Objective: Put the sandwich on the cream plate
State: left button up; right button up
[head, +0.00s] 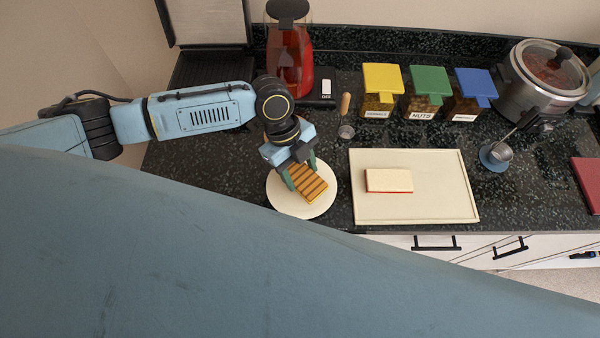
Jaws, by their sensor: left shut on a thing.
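My left gripper (303,176) is shut on a browned sandwich (313,188) with dark grill stripes. The sandwich is over the round cream plate (284,203), inside its outline as seen from above. I cannot tell whether it touches the plate or is held just above it. The gripper and sandwich hide part of the plate. My right gripper is not in view.
A cream board (440,187) right of the plate bears a pale slab with a red layer (389,180). Behind stand a red blender (290,65), jars with yellow (383,77), green (430,80) and blue lids (475,82), and a pot (540,85). A ladle (498,152) rests at right.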

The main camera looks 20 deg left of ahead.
pick_arm(q)
notch_tip(320, 180, down, 3)
jog(key=shift+r, duration=0.2)
jog(key=shift+f, duration=0.2)
jog(key=o, duration=1)
jog(key=shift+r, duration=0.1)
jog(key=shift+r, duration=0.1)
